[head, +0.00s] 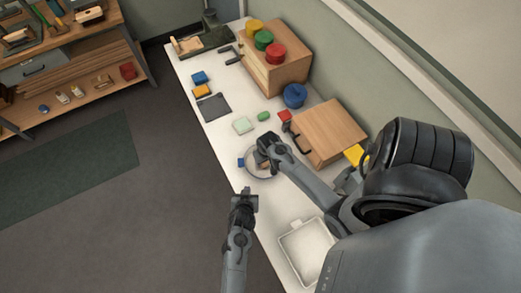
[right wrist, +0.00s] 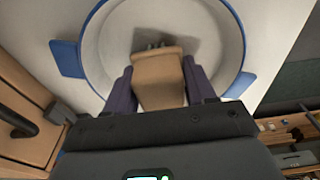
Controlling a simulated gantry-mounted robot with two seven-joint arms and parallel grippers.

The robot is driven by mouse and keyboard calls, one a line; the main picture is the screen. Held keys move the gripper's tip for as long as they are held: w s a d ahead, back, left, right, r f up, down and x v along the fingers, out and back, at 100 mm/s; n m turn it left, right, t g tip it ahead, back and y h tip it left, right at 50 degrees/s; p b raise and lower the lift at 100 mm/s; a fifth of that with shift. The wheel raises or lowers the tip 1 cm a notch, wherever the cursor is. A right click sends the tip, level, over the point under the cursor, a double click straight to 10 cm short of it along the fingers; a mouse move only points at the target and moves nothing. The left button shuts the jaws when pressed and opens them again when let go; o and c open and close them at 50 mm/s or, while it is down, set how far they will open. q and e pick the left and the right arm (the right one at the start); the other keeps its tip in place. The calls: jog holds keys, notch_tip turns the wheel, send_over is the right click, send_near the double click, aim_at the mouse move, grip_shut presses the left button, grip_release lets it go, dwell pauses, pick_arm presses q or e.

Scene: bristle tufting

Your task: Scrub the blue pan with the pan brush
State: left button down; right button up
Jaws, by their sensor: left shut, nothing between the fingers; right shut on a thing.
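The blue pan (right wrist: 91,50) has a blue rim, a pale inside and blue side tabs in the right wrist view. In the head view the pan (head: 254,174) lies on the white table, partly covered by my right arm. My right gripper (right wrist: 160,88) is shut on the pan brush (right wrist: 160,75), a wooden block with dark bristles at its far end. The brush is over the inside of the pan; I cannot tell whether the bristles touch it. My left gripper (head: 244,196) is shut and empty, near the table's front edge, apart from the pan.
A white tray (head: 307,250) stands at the table's near end. A wooden box (head: 328,130) is behind the pan. A blue round container (head: 294,95), a green block (head: 263,116) and a pale green square (head: 243,125) lie farther along the table.

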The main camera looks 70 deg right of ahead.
jog(key=shift+s+d, duration=0.4)
jog(key=shift+s, duration=0.2)
jog(key=shift+r, duration=3.45)
pick_arm(q)
jog(key=shift+r, duration=3)
jog(key=v, duration=1.2)
